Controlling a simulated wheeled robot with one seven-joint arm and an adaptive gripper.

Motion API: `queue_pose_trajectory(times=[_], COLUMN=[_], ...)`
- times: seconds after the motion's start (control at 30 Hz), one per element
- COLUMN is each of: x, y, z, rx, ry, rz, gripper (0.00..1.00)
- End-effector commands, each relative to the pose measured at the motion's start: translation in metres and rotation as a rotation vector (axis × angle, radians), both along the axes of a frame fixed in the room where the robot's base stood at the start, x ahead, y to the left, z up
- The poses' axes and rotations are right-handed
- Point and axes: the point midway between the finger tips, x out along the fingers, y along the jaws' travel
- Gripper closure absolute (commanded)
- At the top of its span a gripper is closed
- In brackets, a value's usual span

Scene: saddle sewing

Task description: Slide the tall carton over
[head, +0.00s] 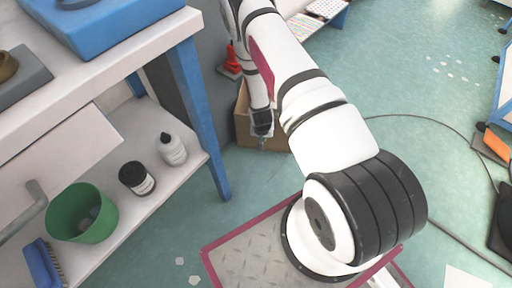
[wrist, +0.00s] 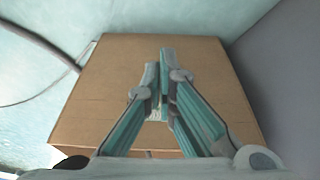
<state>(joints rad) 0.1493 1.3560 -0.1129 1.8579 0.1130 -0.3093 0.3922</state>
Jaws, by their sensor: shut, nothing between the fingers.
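The tall carton (head: 243,128) is a brown cardboard box on the floor against the grey wall, to the right of the workbench's blue leg in the head view. My arm hides much of it there. In the wrist view the carton's (wrist: 100,95) flat brown face fills the middle. My gripper (wrist: 160,75) is shut and empty, its fingers in front of that face; I cannot tell if they touch it. In the head view my gripper (head: 262,143) is small and dark at the carton.
A workbench (head: 150,50) stands at left, its lower shelf holding a green bucket (head: 82,213), a dark jar (head: 137,178) and a white bottle (head: 172,149). A cable (head: 430,130) runs over the floor at right. A grey wall (wrist: 285,80) stands right of the carton in the wrist view.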

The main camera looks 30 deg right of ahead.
Motion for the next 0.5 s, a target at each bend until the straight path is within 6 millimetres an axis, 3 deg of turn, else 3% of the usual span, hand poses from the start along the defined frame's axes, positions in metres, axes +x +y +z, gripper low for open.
queue_pose_trajectory(times=[0.27,0.5], x=[-0.007,0.002], y=[-0.002,-0.01], z=[-0.027,-0.069], rx=[0.001,0.002], ry=[-0.022,-0.021], rz=[-0.043,-0.043], gripper=[1.0,1.0])
